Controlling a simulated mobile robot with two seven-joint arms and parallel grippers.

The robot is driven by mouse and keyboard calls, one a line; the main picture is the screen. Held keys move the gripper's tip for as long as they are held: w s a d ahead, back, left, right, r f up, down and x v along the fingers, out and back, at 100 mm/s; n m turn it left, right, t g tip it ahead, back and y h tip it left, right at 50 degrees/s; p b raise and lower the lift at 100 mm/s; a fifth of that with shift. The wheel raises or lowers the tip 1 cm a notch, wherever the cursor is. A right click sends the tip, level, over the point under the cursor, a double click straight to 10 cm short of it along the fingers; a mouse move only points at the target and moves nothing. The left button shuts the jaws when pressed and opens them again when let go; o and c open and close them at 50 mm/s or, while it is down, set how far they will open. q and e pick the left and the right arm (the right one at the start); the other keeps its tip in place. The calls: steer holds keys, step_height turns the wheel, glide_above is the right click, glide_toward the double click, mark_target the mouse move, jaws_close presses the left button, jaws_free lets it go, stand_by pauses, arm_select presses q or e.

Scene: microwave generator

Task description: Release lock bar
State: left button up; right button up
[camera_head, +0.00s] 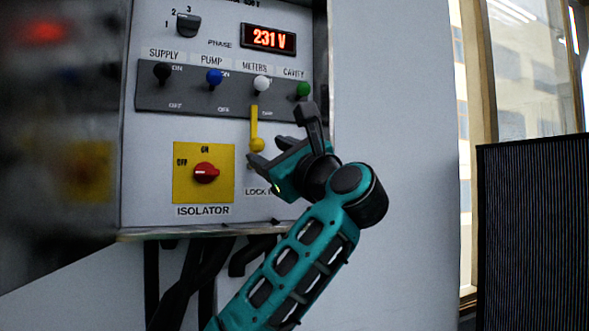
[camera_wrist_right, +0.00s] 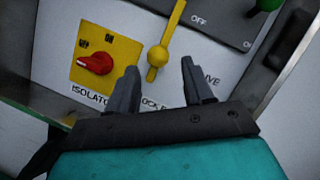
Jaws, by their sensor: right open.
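The lock bar (camera_head: 254,122) is a yellow upright strip with a round yellow knob (camera_head: 257,145) low on it, below the white meters lever (camera_head: 261,84). Its top overlaps the lower edge of the grey switch strip. In the right wrist view the bar (camera_wrist_right: 171,30) and its knob (camera_wrist_right: 157,56) show just beyond my fingertips, between their lines. My right gripper (camera_head: 266,152) is open and empty, beside the knob at its lower right; it also shows in the wrist view (camera_wrist_right: 160,67). Lettering below the bar is partly hidden by my fingers. My left gripper is not in view.
A red isolator knob (camera_head: 206,173) on a yellow plate sits left of the bar. Black supply (camera_head: 162,73), blue pump (camera_head: 214,78) and green cavity (camera_head: 303,90) levers line the strip above. A display (camera_head: 268,39) reads 231 V. Dark cables hang below the panel.

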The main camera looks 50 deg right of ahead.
steer(key=v, duration=0.8)
steer(key=shift+b, duration=0.4)
